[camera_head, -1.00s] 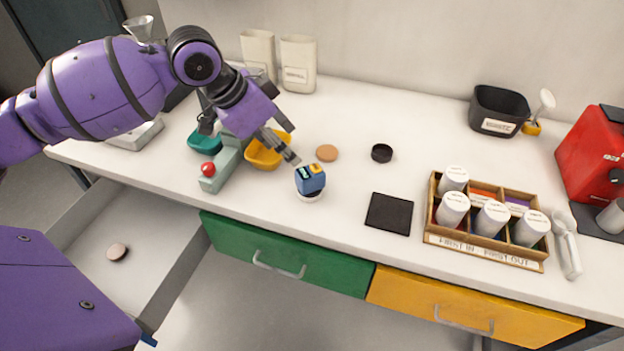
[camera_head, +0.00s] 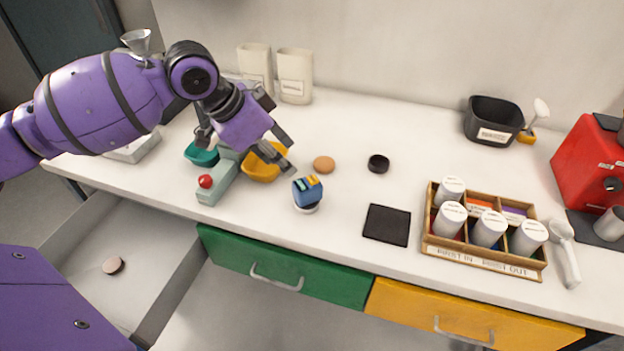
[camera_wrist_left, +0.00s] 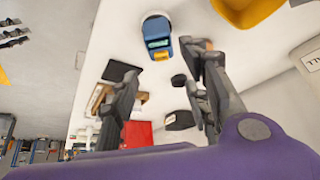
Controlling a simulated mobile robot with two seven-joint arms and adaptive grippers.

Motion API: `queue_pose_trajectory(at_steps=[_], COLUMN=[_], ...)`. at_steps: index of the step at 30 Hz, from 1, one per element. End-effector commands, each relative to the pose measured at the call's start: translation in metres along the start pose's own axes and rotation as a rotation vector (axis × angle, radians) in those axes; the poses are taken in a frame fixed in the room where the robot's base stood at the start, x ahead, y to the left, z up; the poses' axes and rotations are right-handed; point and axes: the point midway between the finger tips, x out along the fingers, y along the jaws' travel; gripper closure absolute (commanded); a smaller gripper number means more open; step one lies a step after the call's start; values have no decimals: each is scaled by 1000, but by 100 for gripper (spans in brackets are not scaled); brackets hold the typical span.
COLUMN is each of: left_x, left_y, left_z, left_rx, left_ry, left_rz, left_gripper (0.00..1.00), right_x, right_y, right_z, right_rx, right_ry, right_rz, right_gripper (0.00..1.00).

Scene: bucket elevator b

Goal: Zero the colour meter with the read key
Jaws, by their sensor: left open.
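The colour meter (camera_head: 308,193) is a small blue block with a dark display and a yellow patch on top. It sits on a round white base near the counter's front edge. In the left wrist view the meter (camera_wrist_left: 158,45) shows its lit display and a yellow patch; I cannot tell which part is the read key. My left gripper (camera_head: 284,153) is open and empty, above and just behind the meter, apart from it. In the left wrist view its fingers (camera_wrist_left: 163,68) stand spread, with the meter beyond their tips. My right gripper is not in view.
A yellow bowl (camera_head: 262,170), teal bowl (camera_head: 199,155) and grey-green device with a red knob (camera_head: 205,181) stand left of the meter. A cork disc (camera_head: 324,164), black ring (camera_head: 378,163) and black mat (camera_head: 387,224) lie to its right. The wooden rack (camera_head: 470,262) holds several canisters. A drawer (camera_head: 165,262) is open.

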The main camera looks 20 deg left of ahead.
Motion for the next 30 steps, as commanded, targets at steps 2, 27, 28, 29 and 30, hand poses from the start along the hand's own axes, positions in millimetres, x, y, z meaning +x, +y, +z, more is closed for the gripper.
queue_pose_trajectory(at_steps=[2,27,28,29,30], left_x=[0,0,0,0,0], left_y=[0,0,0,0,0], left_z=[0,0,0,0,0], left_rx=[0,0,0,0,0], left_ry=[0,0,0,0,0], left_rz=[0,0,0,0,0], left_gripper=[72,100,100,100,100], right_x=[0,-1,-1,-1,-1], right_y=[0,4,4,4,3], right_z=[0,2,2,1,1], right_rx=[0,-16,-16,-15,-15], right_ry=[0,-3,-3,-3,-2], right_rz=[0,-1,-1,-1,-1], right_gripper=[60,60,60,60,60])
